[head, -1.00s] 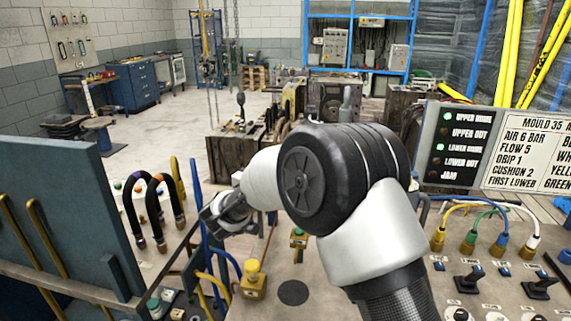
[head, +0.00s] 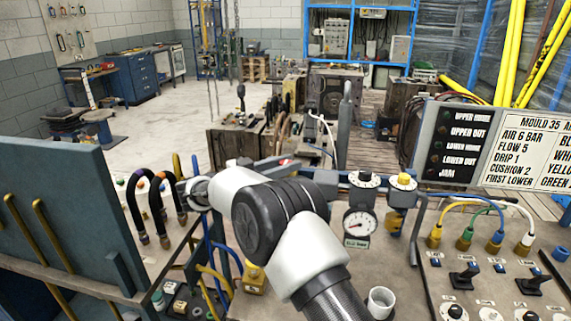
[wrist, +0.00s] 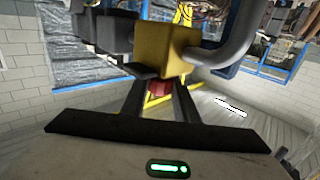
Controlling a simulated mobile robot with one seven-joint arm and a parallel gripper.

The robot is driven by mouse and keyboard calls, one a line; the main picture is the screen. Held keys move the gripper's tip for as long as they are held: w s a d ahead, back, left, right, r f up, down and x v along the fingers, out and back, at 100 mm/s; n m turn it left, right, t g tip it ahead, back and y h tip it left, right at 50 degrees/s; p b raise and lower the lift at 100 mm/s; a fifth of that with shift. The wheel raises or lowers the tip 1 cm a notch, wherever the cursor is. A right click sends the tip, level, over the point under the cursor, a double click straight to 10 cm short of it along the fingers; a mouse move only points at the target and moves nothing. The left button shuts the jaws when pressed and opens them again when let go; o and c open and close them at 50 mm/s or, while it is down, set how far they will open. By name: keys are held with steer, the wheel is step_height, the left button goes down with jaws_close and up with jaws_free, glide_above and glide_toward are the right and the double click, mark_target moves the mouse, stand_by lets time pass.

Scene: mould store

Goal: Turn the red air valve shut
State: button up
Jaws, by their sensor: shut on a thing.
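The red air valve (wrist: 159,89) shows in the wrist view as a small red piece under a yellow block (wrist: 167,48). My gripper (wrist: 160,93) has its two dark fingers either side of this red piece and is shut on it. The fingers hide part of the handle, so its exact angle cannot be told. In the head view my arm crosses the middle and hides the gripper's fingertips. A small red piece (head: 284,160) shows just behind my arm there; I cannot tell if it is the same valve.
A pressure gauge (head: 360,223) and a yellow-topped knob (head: 403,182) stand right of my arm. An upright blue-grey panel (head: 65,205) is at the left, with dark curved hoses (head: 137,205) beside it. A labelled indicator panel (head: 465,142) is at the right. A grey pipe (wrist: 232,45) runs beside the yellow block.

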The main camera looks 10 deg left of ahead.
steer(key=shift+r, duration=0.2)
steer(key=o, duration=1.1)
steer(key=shift+d, duration=0.1)
steer(key=shift+c, duration=0.2)
steer(key=shift+f, duration=0.1)
steer(key=v, duration=1.2)
